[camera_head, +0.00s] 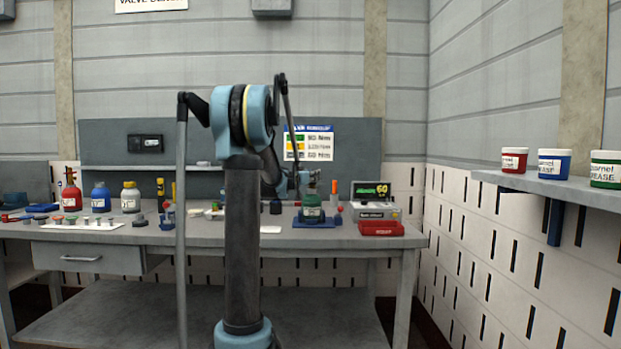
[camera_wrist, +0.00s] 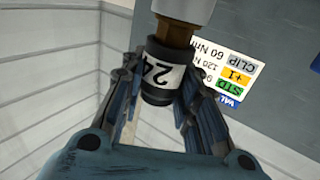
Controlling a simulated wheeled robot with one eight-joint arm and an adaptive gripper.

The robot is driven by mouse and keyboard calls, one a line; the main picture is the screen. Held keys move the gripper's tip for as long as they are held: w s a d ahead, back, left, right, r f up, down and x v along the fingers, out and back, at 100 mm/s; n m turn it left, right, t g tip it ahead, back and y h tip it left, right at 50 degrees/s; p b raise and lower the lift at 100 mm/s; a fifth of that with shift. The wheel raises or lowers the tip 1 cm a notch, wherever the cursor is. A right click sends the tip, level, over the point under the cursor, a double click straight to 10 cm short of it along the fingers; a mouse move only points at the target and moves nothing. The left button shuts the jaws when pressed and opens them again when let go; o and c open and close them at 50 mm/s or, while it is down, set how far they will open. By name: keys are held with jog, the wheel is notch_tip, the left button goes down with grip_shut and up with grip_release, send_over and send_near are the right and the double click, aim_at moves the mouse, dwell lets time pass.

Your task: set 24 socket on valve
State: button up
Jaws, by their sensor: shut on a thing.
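The 24 socket (camera_wrist: 160,75) is a dark cylinder with a white "24" band. My gripper (camera_wrist: 158,97) is shut on it, with one finger on each side. The wrist view is upside down, as the wall sign shows. A brass stem (camera_wrist: 176,30) meets the socket's end, with a pale grey cylinder (camera_wrist: 186,8) beyond it. I cannot tell how deep the stem sits in the socket. In the head view my gripper (camera_head: 306,182) is small, just above a green labelled body (camera_head: 312,207) on a blue base (camera_head: 313,222). The socket is not clear there.
Small parts lie on a white strip (camera_head: 80,223). A red box (camera_head: 380,228) stands right of the green body. A sign (camera_head: 308,144) hangs behind.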

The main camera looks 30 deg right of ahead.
jog(key=shift+f, duration=0.65)
jog(key=o, duration=1.2)
jog(key=shift+r, duration=2.95)
